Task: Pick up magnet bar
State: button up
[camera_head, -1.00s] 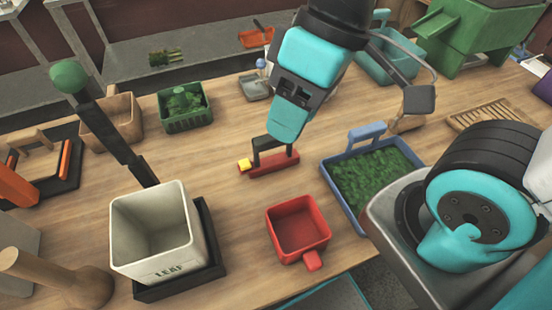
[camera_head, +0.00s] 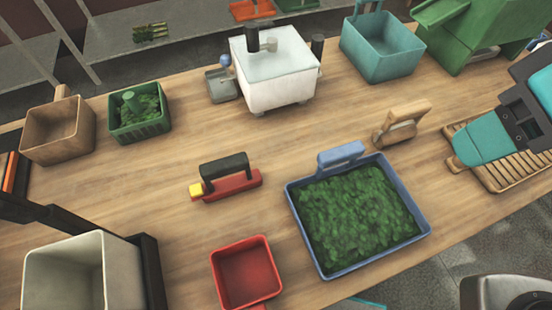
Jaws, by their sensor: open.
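The magnet bar (camera_head: 240,184) lies on the wooden table left of the middle of the view. It has a red base, a black arched handle on top and a yellow block at its left end. Nothing touches it. My gripper (camera_head: 464,160), with teal fingers, is open at the right edge, above a slatted wooden rack. It is well to the right of the magnet bar, with the blue tray between them.
A blue tray (camera_head: 289,202) of green leaves stands right of the bar. A red scoop (camera_head: 246,270) lies in front. A white lidded box (camera_head: 280,90), a green basket (camera_head: 140,137) and a teal bin (camera_head: 382,62) stand behind. Bare wood surrounds the bar.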

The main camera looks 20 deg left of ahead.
aim_at(210, 171)
jog(key=z, duration=0.1)
jog(key=k, duration=1.35)
jog(key=u, duration=1.2)
jog(key=i, duration=1)
jog(key=u, duration=0.05)
